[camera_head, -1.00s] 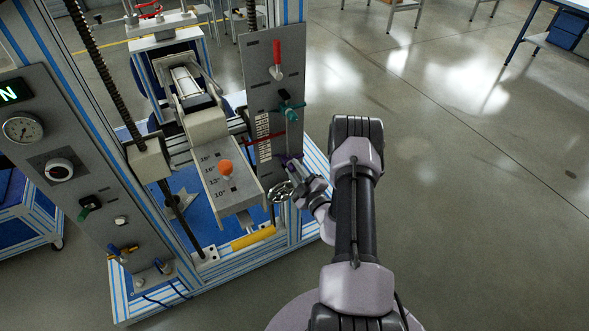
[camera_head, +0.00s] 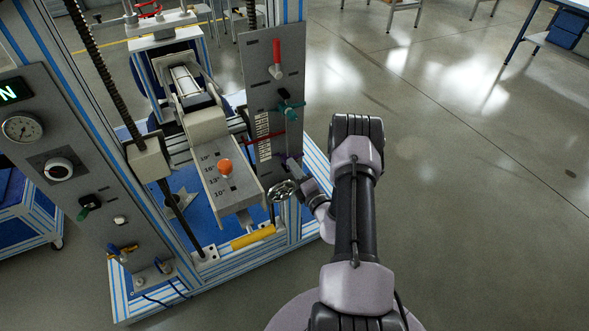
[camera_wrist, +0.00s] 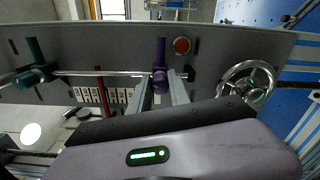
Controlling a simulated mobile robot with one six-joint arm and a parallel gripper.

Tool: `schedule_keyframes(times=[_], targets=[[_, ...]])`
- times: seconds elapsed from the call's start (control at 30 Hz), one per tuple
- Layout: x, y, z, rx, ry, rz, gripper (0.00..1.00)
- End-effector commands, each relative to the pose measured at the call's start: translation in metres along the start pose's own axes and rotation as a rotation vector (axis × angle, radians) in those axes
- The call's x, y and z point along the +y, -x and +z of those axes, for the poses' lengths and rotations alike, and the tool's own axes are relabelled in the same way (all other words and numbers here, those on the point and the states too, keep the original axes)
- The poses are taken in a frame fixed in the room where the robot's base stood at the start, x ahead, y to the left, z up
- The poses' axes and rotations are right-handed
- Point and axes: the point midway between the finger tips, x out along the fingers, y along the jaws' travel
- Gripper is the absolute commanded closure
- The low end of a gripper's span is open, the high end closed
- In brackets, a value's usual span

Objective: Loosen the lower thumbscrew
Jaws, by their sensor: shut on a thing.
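The lower thumbscrew is the purple one (camera_wrist: 160,55) on the grey upright panel; its wing stands along the picture's vertical in the wrist view. In the head view only a little purple (camera_head: 287,156) shows beside my wrist. My gripper (camera_wrist: 161,80) is shut on the purple thumbscrew, with one finger at each side of its near end. The fingertips are partly hidden behind its knob. A teal upper thumbscrew (camera_wrist: 38,68) sits at the other end of the slim rod (camera_wrist: 100,74), also seen in the head view (camera_head: 290,106).
A spoked handwheel (camera_wrist: 246,84) stands close beside my gripper, also in the head view (camera_head: 284,190). A red pointer (camera_wrist: 101,88) and white scale labels lie along the panel. A red-handled lever (camera_head: 276,58) is higher up. Open floor lies right of my arm.

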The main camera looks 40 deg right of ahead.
Motion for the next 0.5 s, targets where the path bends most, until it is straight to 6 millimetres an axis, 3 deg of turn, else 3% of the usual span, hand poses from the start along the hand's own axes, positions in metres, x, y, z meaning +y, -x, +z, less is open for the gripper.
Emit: schedule_keyframes(times=[0.5], targets=[[0.0001,0.0002,0.0,0.0,0.298,-0.001,1.0]])
